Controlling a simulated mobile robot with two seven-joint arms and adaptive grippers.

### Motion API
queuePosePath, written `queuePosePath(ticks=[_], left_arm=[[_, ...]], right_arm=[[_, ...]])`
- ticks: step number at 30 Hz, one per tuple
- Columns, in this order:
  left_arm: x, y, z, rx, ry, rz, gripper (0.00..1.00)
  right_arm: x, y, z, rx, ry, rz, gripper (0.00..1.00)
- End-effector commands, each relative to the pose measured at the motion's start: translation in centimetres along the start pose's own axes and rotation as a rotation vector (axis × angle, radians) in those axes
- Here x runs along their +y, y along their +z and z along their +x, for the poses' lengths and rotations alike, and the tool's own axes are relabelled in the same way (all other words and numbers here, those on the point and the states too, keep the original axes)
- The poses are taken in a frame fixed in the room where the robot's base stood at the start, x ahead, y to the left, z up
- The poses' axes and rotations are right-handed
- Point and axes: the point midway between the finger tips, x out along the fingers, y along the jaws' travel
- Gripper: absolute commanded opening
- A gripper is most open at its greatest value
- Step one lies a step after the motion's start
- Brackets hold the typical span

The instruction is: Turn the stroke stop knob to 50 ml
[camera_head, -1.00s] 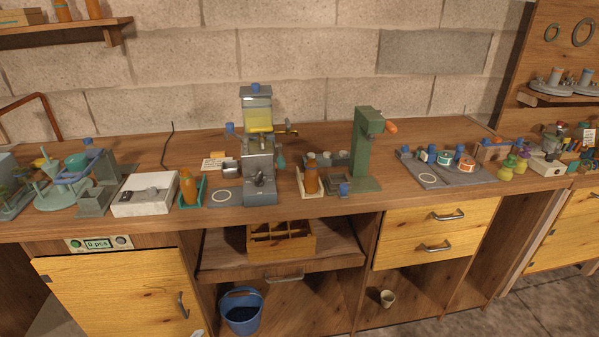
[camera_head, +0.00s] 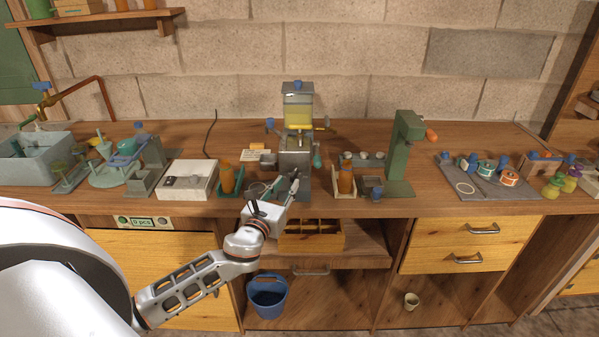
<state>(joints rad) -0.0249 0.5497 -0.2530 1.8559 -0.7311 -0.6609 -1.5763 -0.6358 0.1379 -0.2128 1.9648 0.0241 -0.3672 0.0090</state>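The filling machine (camera_head: 295,160) stands at the middle of the bench, with a clear hopper of yellow oil (camera_head: 297,112) on top. A blue knob (camera_head: 270,123) sticks out at its left and a teal handle (camera_head: 318,160) at its right. I cannot tell which part is the stroke stop knob, and no scale can be read. My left gripper (camera_head: 276,190) is in front of the machine's lower part and hides some of it. Its fingers look spread, with nothing seen between them. My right gripper is out of view.
Left of the machine are an orange bottle (camera_head: 227,178) in a green tray and a white scale (camera_head: 187,180). Right of it are another orange bottle (camera_head: 346,178) and a green press (camera_head: 404,150). A wooden divided box (camera_head: 312,240) sits below the bench edge.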

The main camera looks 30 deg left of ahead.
Motion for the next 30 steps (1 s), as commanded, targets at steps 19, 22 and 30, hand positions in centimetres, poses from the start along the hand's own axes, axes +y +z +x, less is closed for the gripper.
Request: queuePosePath(ticks=[19, 22, 30], left_arm=[[0.0, 0.0, 7.0, 0.001, 0.000, -0.004, 0.26], [0.0, 0.0, 7.0, 0.001, -0.001, -0.004, 0.26], [0.0, 0.0, 7.0, 0.001, -0.001, -0.004, 0.00]], right_arm=[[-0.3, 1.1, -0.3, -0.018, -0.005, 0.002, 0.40], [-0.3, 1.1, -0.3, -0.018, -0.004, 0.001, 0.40], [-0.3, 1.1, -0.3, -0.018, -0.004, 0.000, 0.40]])
